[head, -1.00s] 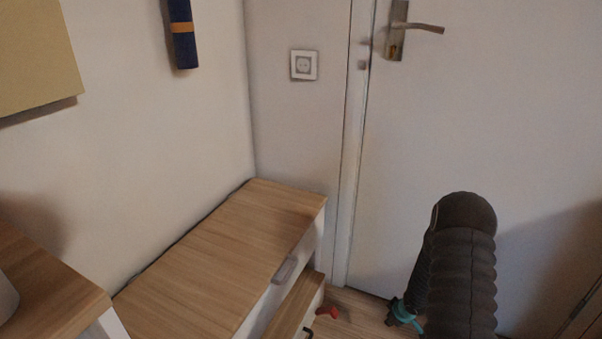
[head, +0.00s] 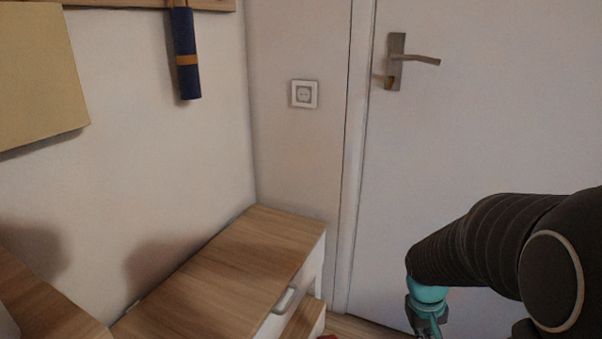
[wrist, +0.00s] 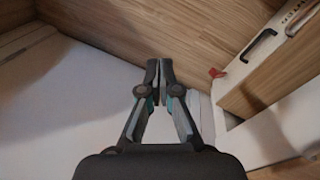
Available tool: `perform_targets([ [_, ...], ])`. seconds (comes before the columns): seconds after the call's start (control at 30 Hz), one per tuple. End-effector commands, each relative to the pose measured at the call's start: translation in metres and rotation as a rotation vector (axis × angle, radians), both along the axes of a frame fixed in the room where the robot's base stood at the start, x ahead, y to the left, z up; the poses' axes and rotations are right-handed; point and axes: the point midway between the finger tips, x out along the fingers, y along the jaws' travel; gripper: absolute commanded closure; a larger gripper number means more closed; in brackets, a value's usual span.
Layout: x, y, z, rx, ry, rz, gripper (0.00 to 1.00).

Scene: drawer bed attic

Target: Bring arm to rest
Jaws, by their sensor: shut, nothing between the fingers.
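My gripper (wrist: 159,68) is in the middle of the wrist view, its two fingers together at the tips with nothing between them. It touches nothing that I can see. In the head view my dark, ribbed arm enters from the right edge and bends down at a teal joint, in front of the door. The fingers are not clearly shown there, as the picture's bottom edge cuts off that end.
A wood-topped drawer unit (head: 225,265) stands by the wall, with a lower drawer (head: 306,318) sticking out. A red object (wrist: 216,73) lies near it. A white door (head: 460,140) is behind my arm. Another wooden top (head: 45,305) is at lower left.

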Motion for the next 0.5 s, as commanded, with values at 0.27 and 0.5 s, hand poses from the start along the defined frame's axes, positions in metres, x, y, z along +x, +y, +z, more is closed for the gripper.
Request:
perform_targets([
  [0.27,-0.054,0.046,0.064,0.089,-0.076,-0.056,1.00],
  [0.5,-0.087,0.077,0.108,0.153,-0.212,-0.053,1.00],
])
